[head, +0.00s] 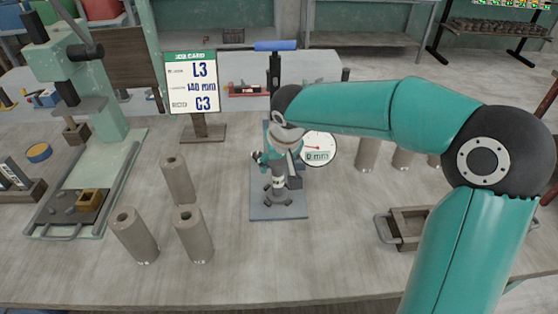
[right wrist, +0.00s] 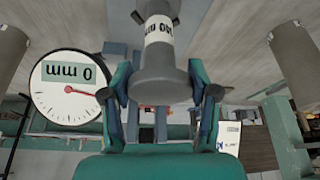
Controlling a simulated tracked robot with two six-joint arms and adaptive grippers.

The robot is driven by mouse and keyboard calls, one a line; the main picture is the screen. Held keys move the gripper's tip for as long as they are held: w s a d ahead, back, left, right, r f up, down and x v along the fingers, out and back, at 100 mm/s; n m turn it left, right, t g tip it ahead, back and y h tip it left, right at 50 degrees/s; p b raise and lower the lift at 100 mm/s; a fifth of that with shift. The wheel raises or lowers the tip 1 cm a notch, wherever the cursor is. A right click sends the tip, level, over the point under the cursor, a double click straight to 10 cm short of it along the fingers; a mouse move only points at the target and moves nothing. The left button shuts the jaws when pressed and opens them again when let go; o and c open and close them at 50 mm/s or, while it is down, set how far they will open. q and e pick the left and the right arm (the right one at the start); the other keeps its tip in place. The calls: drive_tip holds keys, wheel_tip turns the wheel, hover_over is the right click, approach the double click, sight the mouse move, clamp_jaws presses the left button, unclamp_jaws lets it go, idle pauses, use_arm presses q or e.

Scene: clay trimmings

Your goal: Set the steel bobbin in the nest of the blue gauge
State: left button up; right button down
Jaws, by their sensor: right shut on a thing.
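The steel bobbin (head: 279,180) is grey with a white printed band and stands roughly upright over the middle of the blue gauge (head: 262,209). My right gripper (head: 275,160) is shut on its upper end. In the right wrist view the bobbin (right wrist: 158,68) sits between the two fingers of my gripper (right wrist: 160,95). The nest (head: 278,197), a dark pronged seat on the gauge's base plate, is just below the bobbin; I cannot tell whether they touch. The gauge's round dial (head: 319,148) reads 0 mm. My left gripper is out of view.
Three clay-coloured cylinders (head: 190,233) stand left of the gauge, and several more (head: 366,155) stand behind my right arm. A job card (head: 193,85) reads L3, 140 mm, C3. A green press (head: 105,100) is at the left, a handled tray (head: 405,228) at the right.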

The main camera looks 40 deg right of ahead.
drive_tip(key=shift+f, duration=0.15)
drive_tip(key=shift+c, duration=1.4)
unclamp_jaws()
drive_tip(key=v, duration=1.2)
